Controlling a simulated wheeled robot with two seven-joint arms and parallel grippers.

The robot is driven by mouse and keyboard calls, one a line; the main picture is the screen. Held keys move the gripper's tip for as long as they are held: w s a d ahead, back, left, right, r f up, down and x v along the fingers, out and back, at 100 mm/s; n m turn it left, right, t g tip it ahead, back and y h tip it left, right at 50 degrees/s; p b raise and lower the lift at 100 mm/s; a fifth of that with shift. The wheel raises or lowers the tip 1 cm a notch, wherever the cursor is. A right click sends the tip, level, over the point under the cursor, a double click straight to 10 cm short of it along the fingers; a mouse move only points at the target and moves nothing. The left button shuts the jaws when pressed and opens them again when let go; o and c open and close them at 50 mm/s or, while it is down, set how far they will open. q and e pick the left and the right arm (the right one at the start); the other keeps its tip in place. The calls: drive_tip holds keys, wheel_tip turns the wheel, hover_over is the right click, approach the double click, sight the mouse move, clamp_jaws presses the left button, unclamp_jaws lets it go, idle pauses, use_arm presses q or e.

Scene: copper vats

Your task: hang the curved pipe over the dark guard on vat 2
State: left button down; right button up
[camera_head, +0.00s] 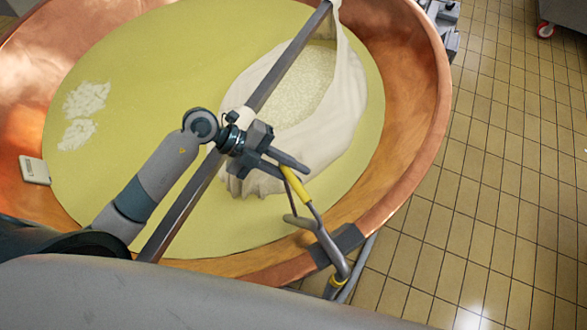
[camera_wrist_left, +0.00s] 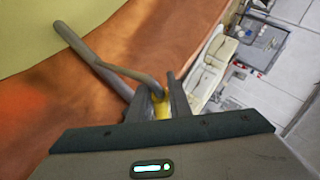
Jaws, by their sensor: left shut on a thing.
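The curved pipe (camera_head: 327,241) is metal with yellow bands. My left gripper (camera_head: 295,173) is shut on its upper yellow band, above the near right part of the copper vat. In the left wrist view the gripper (camera_wrist_left: 163,104) closes around the yellow band, and the grey pipe (camera_wrist_left: 85,55) runs off to the upper left. The dark guard (camera_head: 349,237) sits on the vat's rim. The lower pipe crosses in front of the guard in the head view; I cannot tell whether they touch. The vat's number is not visible. My right gripper is not in view.
The copper vat (camera_head: 432,115) holds yellowish liquid, with a white cloth (camera_head: 347,85) of curds hanging from a metal bar (camera_head: 290,56). A small pale device (camera_head: 34,170) is at the left wall.

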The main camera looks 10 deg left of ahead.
use_arm(q)
drive_tip(key=shift+f, duration=0.25)
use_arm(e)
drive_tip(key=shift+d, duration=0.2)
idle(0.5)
use_arm(q)
drive_tip(key=c, duration=1.6)
unclamp_jaws()
drive_tip(key=shift+o, duration=0.2)
drive_tip(key=shift+f, duration=0.15)
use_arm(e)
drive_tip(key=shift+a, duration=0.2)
